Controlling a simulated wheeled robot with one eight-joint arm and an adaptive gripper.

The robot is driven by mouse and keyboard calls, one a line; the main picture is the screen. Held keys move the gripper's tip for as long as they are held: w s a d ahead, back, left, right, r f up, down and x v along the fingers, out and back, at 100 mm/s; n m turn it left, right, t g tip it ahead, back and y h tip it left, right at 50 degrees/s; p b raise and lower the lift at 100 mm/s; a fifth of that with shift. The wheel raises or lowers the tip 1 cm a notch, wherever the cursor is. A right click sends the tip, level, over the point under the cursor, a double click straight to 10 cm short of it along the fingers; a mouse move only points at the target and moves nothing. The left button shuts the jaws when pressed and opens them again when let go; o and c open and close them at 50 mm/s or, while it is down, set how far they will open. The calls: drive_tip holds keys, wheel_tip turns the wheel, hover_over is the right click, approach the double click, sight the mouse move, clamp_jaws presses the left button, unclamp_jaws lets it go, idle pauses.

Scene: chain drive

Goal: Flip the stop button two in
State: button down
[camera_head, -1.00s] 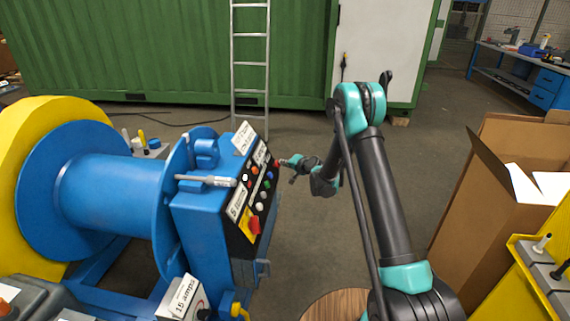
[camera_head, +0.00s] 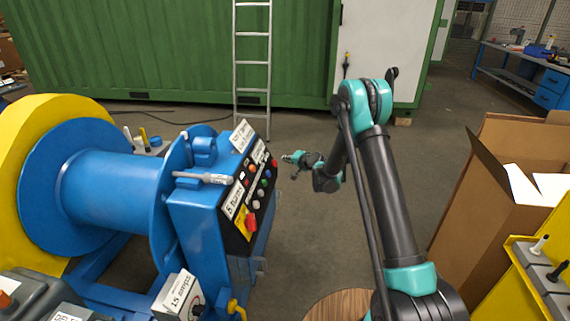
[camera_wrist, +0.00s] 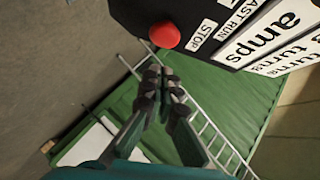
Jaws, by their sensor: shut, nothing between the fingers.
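The black control panel (camera_head: 236,222) is on the sloping face of a blue winch machine (camera_head: 195,215). A red round button (camera_head: 274,164) is near its upper right corner. In the wrist view the red button (camera_wrist: 165,36) is beside a white label reading STOP (camera_wrist: 201,34). I cannot tell whether it is pushed in. My gripper (camera_head: 287,157) is just right of the button, with a small gap between them. In the wrist view my gripper (camera_wrist: 160,72) points towards the button, its fingers shut and empty, fingertips just below it in the picture.
Other coloured buttons and a red-and-yellow switch (camera_head: 249,221) are lower on the panel. A cardboard box (camera_head: 470,200) stands at right. A ladder (camera_head: 253,70) leans on the green container (camera_head: 160,50). Floor right of the panel is clear.

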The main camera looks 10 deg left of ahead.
drive_tip(key=v, duration=1)
drive_tip(key=shift+w, duration=0.1)
drive_tip(key=s+d+r+n+g+h, duration=0.1)
drive_tip(key=s+d+r+n+h, duration=0.1)
drive_tip(key=s+d+r, duration=0.35)
drive_tip(key=s+d+r+n+g+h, duration=0.1)
drive_tip(key=s+d+r, duration=0.1)
drive_tip(key=s+d, duration=0.7)
drive_tip(key=s+d+f+g+h, duration=0.1)
drive_tip(key=s+d, duration=0.3)
drive_tip(key=s, duration=0.5)
drive_tip(key=s+d+f+n+g+h, duration=0.1)
drive_tip(key=s+d+h, duration=0.2)
drive_tip(key=s, duration=0.7)
drive_tip(key=s+d+f+g+h, duration=0.1)
drive_tip(key=s+d+f+h, duration=0.1)
drive_tip(key=s+d, duration=0.4)
drive_tip(key=s, duration=0.4)
drive_tip(key=shift+n+g, duration=0.3)
drive_tip(key=shift+g, duration=0.1)
